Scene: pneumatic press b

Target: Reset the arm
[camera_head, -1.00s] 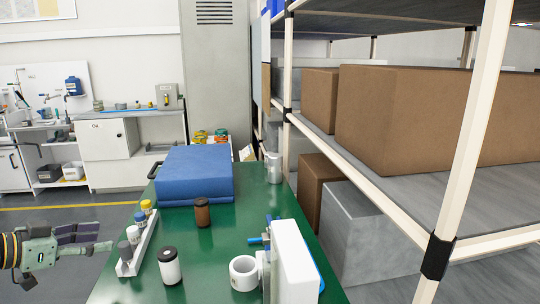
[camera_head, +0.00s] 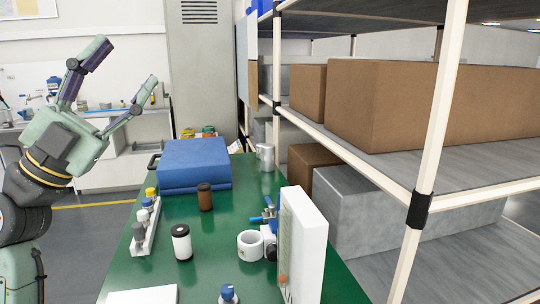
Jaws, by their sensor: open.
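My gripper (camera_head: 128,82) is raised at the left of the head view, above and left of the green table (camera_head: 210,265). Its two fingers point up and to the right and are spread wide apart, with nothing between them. My arm (camera_head: 25,220) rises along the left edge of the picture. No other object is named by the task.
The table holds a blue case (camera_head: 195,163), a brown bottle (camera_head: 205,198), a white bottle (camera_head: 182,243), a rack of small bottles (camera_head: 146,228) and a white upright panel (camera_head: 305,240). A shelf with brown boxes (camera_head: 400,105) stands at the right.

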